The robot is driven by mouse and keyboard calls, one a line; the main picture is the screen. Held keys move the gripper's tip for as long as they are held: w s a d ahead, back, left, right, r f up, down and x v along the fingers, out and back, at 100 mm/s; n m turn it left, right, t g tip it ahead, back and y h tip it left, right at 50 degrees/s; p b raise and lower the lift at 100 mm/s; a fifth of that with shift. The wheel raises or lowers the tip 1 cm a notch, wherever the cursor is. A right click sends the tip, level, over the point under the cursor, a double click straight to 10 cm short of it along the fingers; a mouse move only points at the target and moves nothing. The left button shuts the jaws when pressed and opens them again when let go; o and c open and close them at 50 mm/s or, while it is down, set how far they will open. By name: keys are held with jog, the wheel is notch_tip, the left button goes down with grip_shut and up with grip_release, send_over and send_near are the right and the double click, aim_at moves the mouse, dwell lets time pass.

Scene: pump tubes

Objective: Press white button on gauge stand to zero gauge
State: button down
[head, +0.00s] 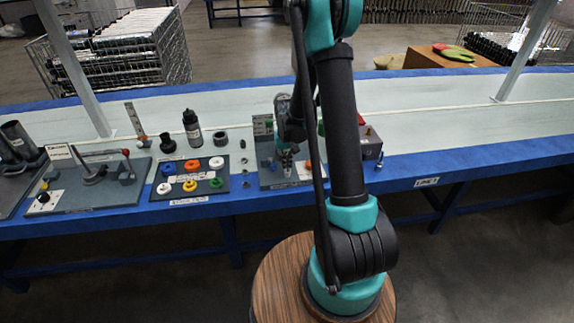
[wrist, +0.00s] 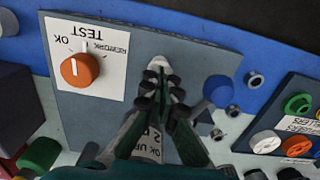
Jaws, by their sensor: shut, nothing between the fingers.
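The gauge stand's grey base plate (head: 268,183) is on the bench, partly hidden behind my arm in the head view. In the wrist view the plate (wrist: 90,125) carries a white label with an orange knob (wrist: 80,70) at the left and a blue ball knob (wrist: 218,90) at the right. A small white button (wrist: 158,62) shows at the plate's edge, just beyond my fingertips. My gripper (wrist: 158,80) is shut and empty, pointing at the button and partly covering it. I cannot tell if they touch. In the head view my gripper (head: 287,158) is over the stand.
A tray of coloured rings (head: 190,178) and a black bottle (head: 192,130) stand left of the stand. A lever fixture (head: 95,190) is further left. A metal box (head: 371,142) is close on the right. The bench beyond it is clear.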

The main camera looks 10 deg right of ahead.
jog(key=shift+f, duration=0.95)
dwell(0.4)
notch_tip(320, 180, up, 14)
dwell(0.6)
dwell(1.0)
jog(key=s+d+t, duration=0.2)
jog(key=s, duration=0.9)
jog(key=s+d+t, duration=0.2)
jog(key=s, duration=1)
jog(key=shift+d+r, duration=0.15)
